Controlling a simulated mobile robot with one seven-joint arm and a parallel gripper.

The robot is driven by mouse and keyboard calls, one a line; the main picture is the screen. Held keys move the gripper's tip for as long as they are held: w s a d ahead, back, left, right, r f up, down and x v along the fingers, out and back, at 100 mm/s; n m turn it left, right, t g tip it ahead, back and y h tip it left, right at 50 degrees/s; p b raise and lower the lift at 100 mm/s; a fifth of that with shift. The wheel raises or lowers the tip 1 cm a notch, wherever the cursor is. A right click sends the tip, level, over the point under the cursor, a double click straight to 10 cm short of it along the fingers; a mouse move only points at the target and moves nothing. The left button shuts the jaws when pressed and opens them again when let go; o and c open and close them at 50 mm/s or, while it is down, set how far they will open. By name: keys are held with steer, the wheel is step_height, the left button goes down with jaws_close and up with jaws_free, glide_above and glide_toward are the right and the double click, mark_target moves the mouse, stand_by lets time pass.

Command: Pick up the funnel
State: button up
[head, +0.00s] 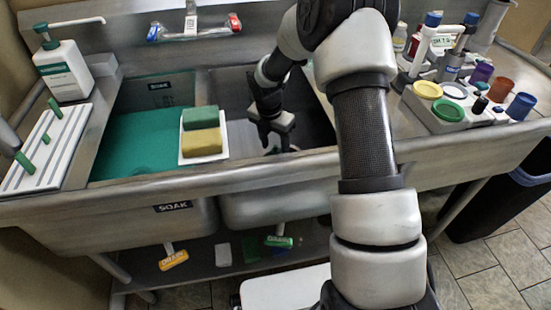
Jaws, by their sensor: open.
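I cannot make out a funnel with certainty in the head view. My gripper (279,146) points down into the right basin (233,88) of the steel sink, close to its front wall. It is open, and nothing shows clearly between its fingers. My arm covers part of this basin and the counter to its right, so things there may be hidden.
The left basin (140,145) holds green liquid. Green and yellow sponges (201,143) sit on a white tray by the divider. A pump bottle (62,70) and white rack (45,150) stand left. A caddy of coloured caps (440,122) and bottles crowd the right.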

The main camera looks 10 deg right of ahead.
steer(key=shift+w+f, duration=0.1)
steer(key=shift+f, duration=0.3)
steer(key=c, duration=1.1)
